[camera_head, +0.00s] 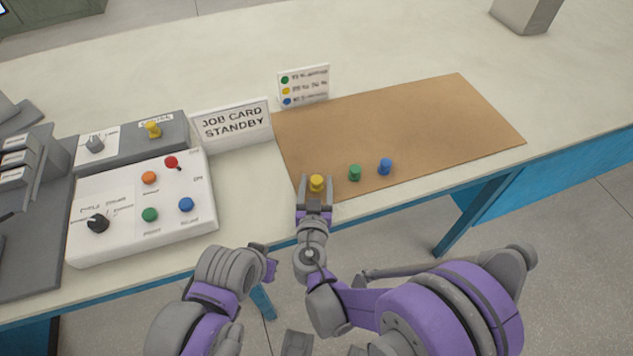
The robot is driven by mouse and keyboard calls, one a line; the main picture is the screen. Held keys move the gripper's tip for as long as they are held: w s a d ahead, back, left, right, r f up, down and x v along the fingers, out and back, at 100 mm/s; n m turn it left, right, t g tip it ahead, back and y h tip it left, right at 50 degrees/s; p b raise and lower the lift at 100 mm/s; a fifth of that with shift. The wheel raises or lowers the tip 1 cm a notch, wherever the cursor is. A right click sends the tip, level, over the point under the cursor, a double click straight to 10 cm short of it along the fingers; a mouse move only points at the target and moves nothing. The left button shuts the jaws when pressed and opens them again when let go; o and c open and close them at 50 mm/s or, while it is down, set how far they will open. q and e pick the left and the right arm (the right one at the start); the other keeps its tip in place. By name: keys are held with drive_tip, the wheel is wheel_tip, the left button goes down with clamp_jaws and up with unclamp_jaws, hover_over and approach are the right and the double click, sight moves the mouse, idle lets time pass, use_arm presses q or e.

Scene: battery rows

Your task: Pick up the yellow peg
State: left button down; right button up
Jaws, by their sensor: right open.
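The yellow peg (317,182) stands upright near the front left part of the brown mat (420,120). My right gripper (315,190) is open at the peg, with one finger on each side of it. I cannot tell whether the fingers touch it. A green peg (354,173) and a blue peg (385,167) stand to its right in a row. My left gripper (268,262) is low, in front of the table edge and away from the pegs. Its fingers are too unclear to tell their state.
A white control box (130,235) with coloured buttons and a knob is at left. Behind it are a grey panel (115,165) with a yellow knob, a "JOB CARD STANDBY" sign (232,122) and a small colour-list card (304,86). The mat behind the pegs is clear.

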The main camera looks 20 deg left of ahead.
drive_tip(key=shift+w, duration=0.35)
clamp_jaws()
